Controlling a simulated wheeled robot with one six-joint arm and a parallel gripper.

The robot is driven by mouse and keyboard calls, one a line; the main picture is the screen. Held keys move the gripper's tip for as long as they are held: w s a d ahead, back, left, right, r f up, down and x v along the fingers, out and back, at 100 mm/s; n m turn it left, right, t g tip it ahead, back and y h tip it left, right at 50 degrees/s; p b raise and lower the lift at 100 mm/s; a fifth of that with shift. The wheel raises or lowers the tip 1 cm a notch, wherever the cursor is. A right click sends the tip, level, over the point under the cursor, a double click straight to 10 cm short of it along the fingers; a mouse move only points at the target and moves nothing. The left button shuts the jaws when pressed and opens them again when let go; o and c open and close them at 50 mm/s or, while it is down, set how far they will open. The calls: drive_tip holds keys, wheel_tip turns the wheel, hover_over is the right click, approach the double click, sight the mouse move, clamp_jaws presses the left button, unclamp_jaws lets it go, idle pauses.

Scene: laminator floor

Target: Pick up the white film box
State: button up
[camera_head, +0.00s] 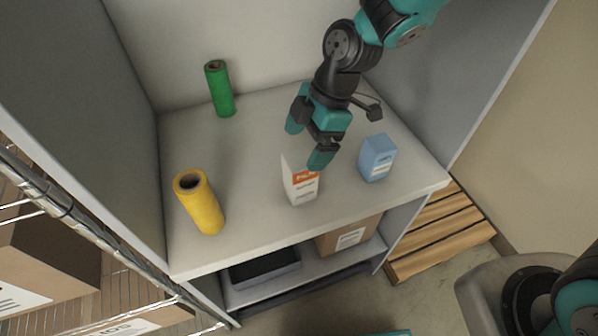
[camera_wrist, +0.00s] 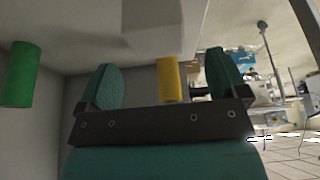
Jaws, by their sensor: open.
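The white film box (camera_head: 300,183) with an orange band stands upright near the front middle of the shelf top. A pale box face, likely the same box (camera_wrist: 160,25), shows in the wrist view at the top, ahead of the fingers. My gripper (camera_head: 307,143) is open, with its two teal fingers apart. It is just above and behind the white box, with one fingertip close to the box's top. I cannot tell whether it touches. My open gripper also shows in the wrist view (camera_wrist: 165,85), with nothing held between its fingers.
A blue box (camera_head: 377,158) stands right of the white box. A yellow roll (camera_head: 201,205) stands at the front left and a green roll (camera_head: 220,90) at the back left. Grey side walls and a back wall enclose the shelf top (camera_head: 245,150). Cardboard boxes and a wooden pallet (camera_head: 440,232) are lower.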

sight(301, 158)
drive_tip(key=shift+d+p+x, duration=0.2)
drive_tip(key=shift+p+x, duration=0.35)
drive_tip(key=shift+x, duration=1.25)
drive_tip(key=shift+d+p+x, duration=0.2)
drive_tip(key=shift+p+x, duration=0.35)
drive_tip(key=shift+x, duration=1.2)
drive_tip(key=shift+w+f, duration=0.15)
drive_tip(key=shift+c, duration=0.4)
drive_tip(key=c, duration=1.1)
